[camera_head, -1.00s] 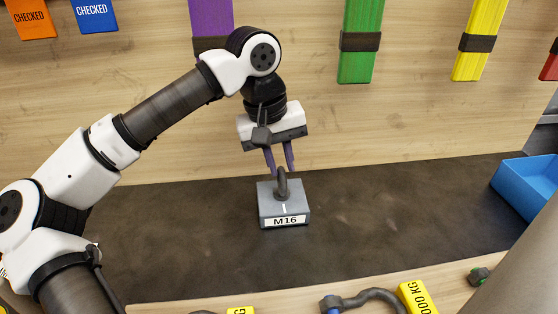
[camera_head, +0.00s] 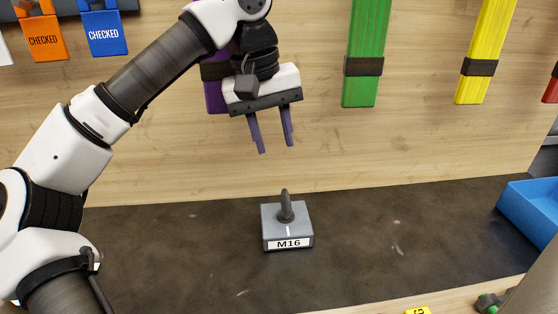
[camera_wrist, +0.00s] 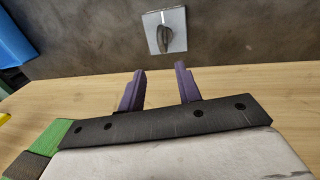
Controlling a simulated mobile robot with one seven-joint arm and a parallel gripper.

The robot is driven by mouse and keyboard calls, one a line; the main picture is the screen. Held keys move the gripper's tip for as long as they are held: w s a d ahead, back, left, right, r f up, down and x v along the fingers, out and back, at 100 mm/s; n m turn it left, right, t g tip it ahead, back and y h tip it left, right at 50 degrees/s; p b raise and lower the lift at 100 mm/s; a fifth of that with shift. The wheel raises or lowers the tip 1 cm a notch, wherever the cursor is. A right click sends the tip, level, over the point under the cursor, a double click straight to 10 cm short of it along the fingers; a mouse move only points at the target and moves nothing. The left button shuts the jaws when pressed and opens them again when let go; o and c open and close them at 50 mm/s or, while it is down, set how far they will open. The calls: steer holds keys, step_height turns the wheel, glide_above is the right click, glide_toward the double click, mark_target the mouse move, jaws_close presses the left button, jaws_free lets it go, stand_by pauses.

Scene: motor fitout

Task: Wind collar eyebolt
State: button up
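The eyebolt (camera_head: 285,207) stands upright in a grey block (camera_head: 301,229) labelled M16 on the dark mat. Its ring appears nearly edge-on in the head view. A white line shows on the block in front of it. My gripper (camera_head: 275,149) is open and empty, raised well above the eyebolt and slightly to its left in the head view. Its two purple fingers are apart. In the wrist view, the eyebolt (camera_wrist: 165,39) and the block (camera_wrist: 180,17) lie beyond the fingertips (camera_wrist: 160,67), clear of them. I cannot make out a collar separately from the eyebolt.
A wooden board stands behind the mat, with purple (camera_head: 215,97), green (camera_head: 367,30) and yellow (camera_head: 490,30) straps hanging on it. Orange (camera_head: 43,40) and blue (camera_head: 104,35) CHECKED tags hang upper left. A blue bin (camera_head: 530,212) sits at right. The mat (camera_head: 400,240) around the block is mostly clear.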

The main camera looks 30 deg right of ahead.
steer(key=shift+w+a+r, duration=0.1)
steer(key=shift+a+r, duration=0.05)
steer(key=shift+r, duration=0.6)
steer(key=shift+w+a+r, duration=0.1)
steer(key=shift+r, duration=0.6)
steer(key=shift+s, duration=0.1)
stand_by(0.9)
